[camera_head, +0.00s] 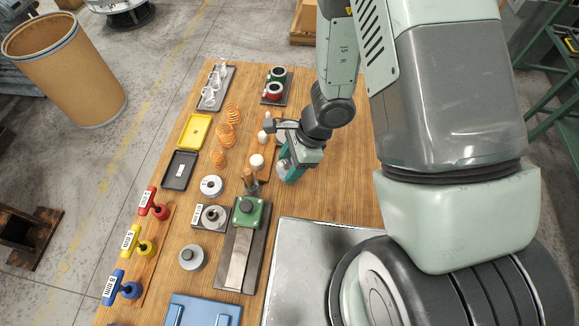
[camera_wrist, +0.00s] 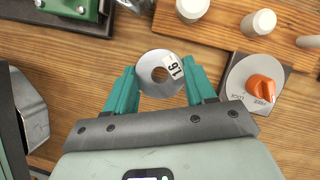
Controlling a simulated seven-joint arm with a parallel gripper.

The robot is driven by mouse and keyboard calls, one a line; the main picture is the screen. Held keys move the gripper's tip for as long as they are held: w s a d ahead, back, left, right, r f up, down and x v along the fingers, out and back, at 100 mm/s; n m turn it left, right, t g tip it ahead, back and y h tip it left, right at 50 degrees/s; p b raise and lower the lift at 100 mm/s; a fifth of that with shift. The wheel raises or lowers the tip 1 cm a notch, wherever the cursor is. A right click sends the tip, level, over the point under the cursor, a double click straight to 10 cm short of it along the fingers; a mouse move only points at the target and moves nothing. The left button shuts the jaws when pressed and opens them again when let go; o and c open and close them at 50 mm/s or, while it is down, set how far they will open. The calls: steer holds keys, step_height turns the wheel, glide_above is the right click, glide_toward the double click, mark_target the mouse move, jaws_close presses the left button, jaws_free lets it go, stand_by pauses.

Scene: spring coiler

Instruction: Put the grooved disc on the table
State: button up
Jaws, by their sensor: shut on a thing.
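In the head view my gripper (camera_head: 290,168) is over the middle of the wooden table (camera_head: 330,190), right of the white-topped pegs, and the disc (camera_head: 284,171) shows partly beside the fingers. The groove itself cannot be made out. Wood shows around the disc in the wrist view; its height above the table is hard to tell.
An orange lock knob (camera_wrist: 261,89) on a round plate is right of the disc. A board with white pegs (camera_wrist: 258,22) lies beyond. A green block (camera_head: 247,213) on a rail stands front left, and a metal plate (camera_head: 305,250) lies in front. Several discs, springs and trays fill the left side.

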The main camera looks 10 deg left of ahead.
step_height(320, 180, up, 6)
steer(key=m+t, duration=0.4)
steer(key=m, duration=0.5)
glide_above(240, 100)
steer(key=d, duration=0.1)
steer(key=f, duration=0.8)
steer(key=shift+s+d+f, duration=0.1)
steer(key=shift+s+f, duration=0.1)
steer(key=shift+s, duration=0.1)
steer(key=o, duration=1.2)
steer(key=shift+f+g, duration=0.15)
steer(key=shift+g, duration=0.15)
